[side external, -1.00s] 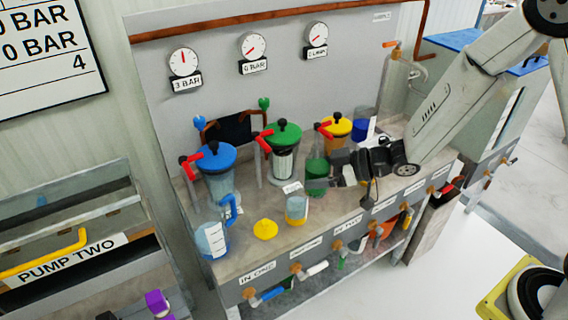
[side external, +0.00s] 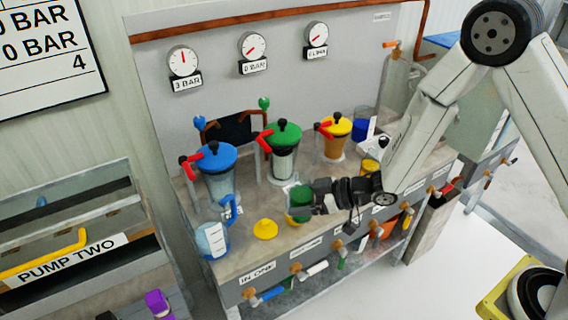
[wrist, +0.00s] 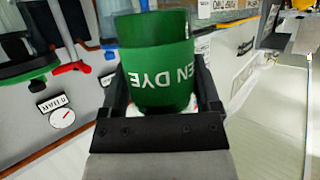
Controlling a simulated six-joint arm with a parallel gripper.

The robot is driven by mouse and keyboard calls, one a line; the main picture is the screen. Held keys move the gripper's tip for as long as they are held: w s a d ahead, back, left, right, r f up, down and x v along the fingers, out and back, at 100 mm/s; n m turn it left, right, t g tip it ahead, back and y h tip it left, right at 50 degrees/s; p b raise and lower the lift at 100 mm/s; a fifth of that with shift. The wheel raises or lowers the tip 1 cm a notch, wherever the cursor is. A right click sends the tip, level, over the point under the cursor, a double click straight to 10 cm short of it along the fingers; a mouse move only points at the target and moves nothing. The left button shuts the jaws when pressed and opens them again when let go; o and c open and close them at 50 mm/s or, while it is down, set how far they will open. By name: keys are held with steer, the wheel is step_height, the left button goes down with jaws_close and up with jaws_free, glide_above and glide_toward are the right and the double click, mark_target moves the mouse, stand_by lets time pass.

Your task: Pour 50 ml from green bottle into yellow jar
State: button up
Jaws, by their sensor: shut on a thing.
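My gripper (side external: 326,196) is shut on the green bottle (side external: 299,196), whose white "…EN DYE" lettering shows upside down in the wrist view (wrist: 160,72). The bottle's exact tilt is also unclear. A yellow lid (side external: 265,229) lies on the bench left of the jar.
Blue-lidded (side external: 216,170), green-lidded (side external: 283,150) and yellow-lidded (side external: 336,138) vessels stand behind along the bench. A measuring jug (side external: 212,238) stands at the left. A small yellow-topped container (side external: 375,168) and a blue one (side external: 361,130) stand at the right.

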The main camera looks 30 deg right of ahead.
mark_target(300, 200)
step_height(300, 200, down, 10)
stand_by(0.6)
steer(key=shift+f, duration=0.1)
steer(key=shift+w+d+r+m+g+y, duration=0.1)
steer(key=shift+w+r+m+g+y, duration=0.2)
steer(key=shift+r, duration=0.75)
steer(key=shift+w+d+r+m+g+h, duration=0.15)
steer(key=shift+r+m+g, duration=0.25)
steer(key=shift+r, duration=0.7)
steer(key=shift+w+d+r+m+g+y, duration=0.1)
steer(key=shift+w+r+m+g+y, duration=0.2)
steer(key=shift+r, duration=0.75)
steer(key=shift+r+m, duration=0.15)
steer(key=shift+m, duration=0.15)
steer(key=shift+w+d+m+g, duration=0.15)
steer(key=shift+w+m+g, duration=0.05)
steer(key=shift+m+g, duration=0.3)
steer(key=shift+w+d+r+m+g+y, duration=0.15)
steer(key=shift+w+r+m+g+y, duration=0.2)
steer(key=shift+r+m+g+y, duration=0.25)
steer(key=shift+f+m+g, duration=0.3)
steer(key=shift+f+m, duration=0.05)
steer(key=shift+m, duration=0.05)
